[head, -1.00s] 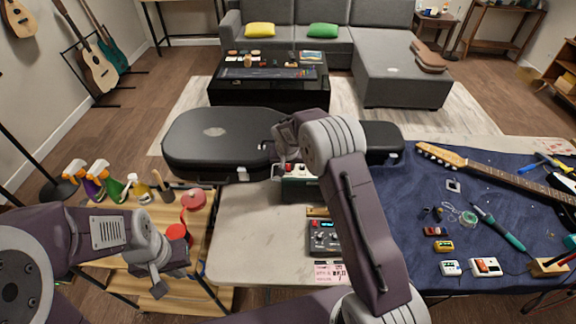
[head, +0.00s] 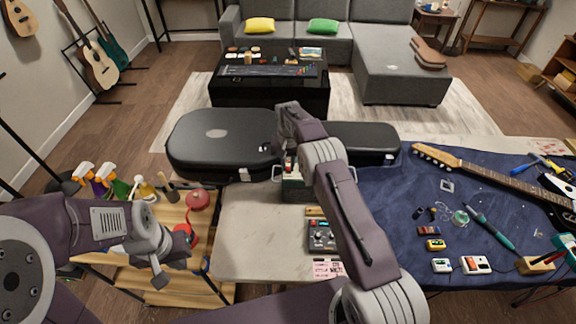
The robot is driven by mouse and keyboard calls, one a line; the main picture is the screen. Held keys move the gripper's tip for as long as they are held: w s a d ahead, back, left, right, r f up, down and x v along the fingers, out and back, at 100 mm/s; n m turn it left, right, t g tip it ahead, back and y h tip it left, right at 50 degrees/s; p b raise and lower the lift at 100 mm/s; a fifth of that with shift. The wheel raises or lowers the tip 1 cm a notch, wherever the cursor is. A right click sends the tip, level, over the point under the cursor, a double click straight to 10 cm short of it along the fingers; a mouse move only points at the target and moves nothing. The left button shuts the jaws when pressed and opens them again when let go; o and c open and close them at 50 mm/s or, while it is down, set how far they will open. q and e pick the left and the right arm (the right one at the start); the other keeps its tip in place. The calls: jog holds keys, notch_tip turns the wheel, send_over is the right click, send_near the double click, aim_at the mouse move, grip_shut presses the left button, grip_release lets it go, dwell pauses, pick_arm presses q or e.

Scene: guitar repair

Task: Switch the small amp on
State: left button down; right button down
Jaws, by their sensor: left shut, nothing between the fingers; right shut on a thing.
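The small amp (head: 292,190) is a dark green box on the pale part of the table, in front of the black guitar case. My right arm crosses in front of it and hides much of its right side. My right gripper (head: 289,160) is at the top of the amp, pointing down and mostly hidden by its own wrist. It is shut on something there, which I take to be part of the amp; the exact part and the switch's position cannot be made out. My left gripper (head: 160,279) is shut and empty over the wooden shelf unit at the left.
A black guitar case (head: 222,140) lies behind the amp. A dark multi-knob pedal (head: 321,235) stands in front of it. The blue mat (head: 420,200) at right holds a guitar neck, small pedals and tools. Spray bottles (head: 103,178) stand on the left shelf unit.

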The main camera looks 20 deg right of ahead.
aim_at(288, 171)
jog(key=c, duration=1.4)
grip_release()
jog(key=shift+o, duration=0.2)
notch_tip(288, 171, up, 9)
jog(key=b, duration=0.1)
jog(key=shift+s, duration=0.3)
